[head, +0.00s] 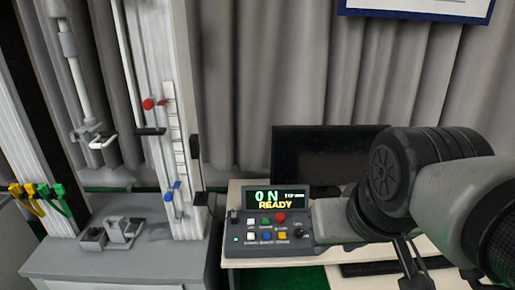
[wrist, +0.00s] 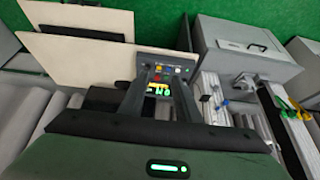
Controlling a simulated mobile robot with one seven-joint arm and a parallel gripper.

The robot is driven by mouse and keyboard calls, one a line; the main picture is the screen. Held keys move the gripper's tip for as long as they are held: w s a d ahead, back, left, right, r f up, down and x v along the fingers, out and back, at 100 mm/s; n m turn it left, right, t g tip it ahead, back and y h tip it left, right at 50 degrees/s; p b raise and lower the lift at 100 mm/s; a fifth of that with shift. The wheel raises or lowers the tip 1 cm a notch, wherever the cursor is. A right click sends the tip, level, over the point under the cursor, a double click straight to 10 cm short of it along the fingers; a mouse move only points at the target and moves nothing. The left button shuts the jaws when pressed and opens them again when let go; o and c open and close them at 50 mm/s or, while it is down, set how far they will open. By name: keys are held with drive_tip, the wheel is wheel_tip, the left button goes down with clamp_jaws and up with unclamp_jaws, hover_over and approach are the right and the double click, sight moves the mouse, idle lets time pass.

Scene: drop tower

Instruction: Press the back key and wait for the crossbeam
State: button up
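The control box (head: 270,222) stands on the desk, its display (head: 274,198) reading "0 N" and "READY". Its keys are white, green and red in one row, and white, blue and yellow in the row nearer me. A black knob sits at their right. The small labels are unreadable, so I cannot tell which is the back key. In the wrist view, the box's keys (wrist: 170,70) show between and beyond the dark fingers of my gripper (wrist: 162,82). The fingers are apart and look empty; contact with a key is not visible. I cannot identify the crossbeam for certain.
A pale tower column (head: 180,120) with a scale, red and blue knobs stands left of the box. A grey base (head: 125,260) carries a small metal fixture. A dark monitor (head: 325,155) stands behind the box. Green and yellow clips (head: 40,195) hang at the left.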

clamp_jaws()
idle(1.5)
